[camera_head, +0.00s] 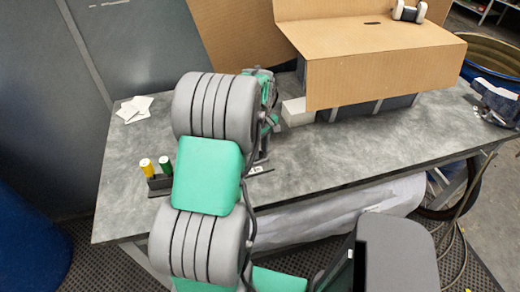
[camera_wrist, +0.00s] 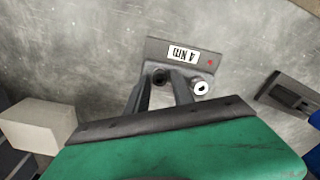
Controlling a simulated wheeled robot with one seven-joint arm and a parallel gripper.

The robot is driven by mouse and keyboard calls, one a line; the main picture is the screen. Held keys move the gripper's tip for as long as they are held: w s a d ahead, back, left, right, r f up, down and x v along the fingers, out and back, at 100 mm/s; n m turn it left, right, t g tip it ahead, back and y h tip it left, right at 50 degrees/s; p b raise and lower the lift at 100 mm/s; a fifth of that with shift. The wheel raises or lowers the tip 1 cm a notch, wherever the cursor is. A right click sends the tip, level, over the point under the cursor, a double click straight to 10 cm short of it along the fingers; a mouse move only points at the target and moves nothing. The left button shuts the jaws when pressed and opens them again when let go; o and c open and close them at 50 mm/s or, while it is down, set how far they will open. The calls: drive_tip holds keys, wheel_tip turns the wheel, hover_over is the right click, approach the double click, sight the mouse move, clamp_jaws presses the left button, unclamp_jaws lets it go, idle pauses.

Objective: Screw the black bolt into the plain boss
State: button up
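In the wrist view a dark grey block (camera_wrist: 180,46) with a white "4 Nm" label lies ahead of my gripper (camera_wrist: 162,80). The black bolt (camera_wrist: 161,76) shows as a dark round head between my fingertips, which are shut on it over the left side of the block. The plain boss is not clearly visible and may be hidden under the bolt and fingers. To the right is a pale round boss (camera_wrist: 201,88) with a dark centre, near a red dot. In the head view my arm hides my gripper and most of the block.
On the grey worktable (camera_head: 330,155), a dark holder (camera_head: 158,183) carries a yellow and a green cylinder. A large cardboard box (camera_head: 375,60) stands at the back. In the wrist view a pale block (camera_wrist: 38,125) lies left and a dark fixture (camera_wrist: 290,95) right.

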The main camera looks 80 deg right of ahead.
drive_tip(key=shift+o, duration=1.4)
drive_tip(key=shift+r, duration=0.1)
